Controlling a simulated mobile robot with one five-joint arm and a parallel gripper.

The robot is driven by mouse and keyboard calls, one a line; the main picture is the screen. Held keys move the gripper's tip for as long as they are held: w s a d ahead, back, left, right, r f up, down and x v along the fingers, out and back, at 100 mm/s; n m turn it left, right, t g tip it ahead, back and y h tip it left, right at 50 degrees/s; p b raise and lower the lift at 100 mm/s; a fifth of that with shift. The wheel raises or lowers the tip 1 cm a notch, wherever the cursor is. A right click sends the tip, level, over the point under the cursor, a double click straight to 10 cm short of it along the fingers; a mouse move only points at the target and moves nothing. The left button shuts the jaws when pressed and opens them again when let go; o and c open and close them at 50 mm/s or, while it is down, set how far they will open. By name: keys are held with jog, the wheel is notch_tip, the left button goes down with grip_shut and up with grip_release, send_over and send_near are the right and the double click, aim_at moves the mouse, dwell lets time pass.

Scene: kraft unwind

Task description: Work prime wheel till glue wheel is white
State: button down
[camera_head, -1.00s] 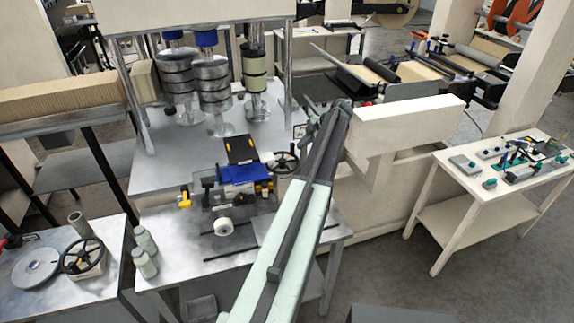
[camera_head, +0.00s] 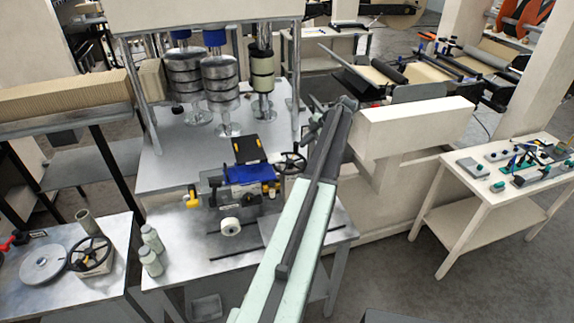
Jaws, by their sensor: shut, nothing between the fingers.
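On the metal table at the centre stands a small unit with a blue body (camera_head: 250,174). A black spoked handwheel (camera_head: 292,163) is on its right side; it may be the prime wheel. A small whitish wheel (camera_head: 230,227) with a dark centre sits at the unit's front; it may be the glue wheel. My arm rises from the bottom centre, passing just right of the unit. My gripper (camera_head: 312,116) is at its far end, small and partly hidden by the arm, above and beyond the handwheel in the picture. It is shut and looks empty.
A second black handwheel (camera_head: 90,253) and a grey disc (camera_head: 45,264) are on the left table. Two pale bottles (camera_head: 150,250) stand left of the unit. Metal roller stacks (camera_head: 220,85) stand behind. A cream beam (camera_head: 415,124) is right of my arm.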

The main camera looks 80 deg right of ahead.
notch_tip(320, 180, up, 4)
jog(key=p, duration=0.3)
jog(key=shift+w+f+p, duration=0.1)
jog(key=shift+p, duration=0.3)
jog(key=s+a+r+p, duration=0.1)
jog(key=s+a, duration=0.1)
jog(key=a, duration=1.3)
jog(key=shift+s+a, duration=0.4)
jog(key=shift+r, duration=0.1)
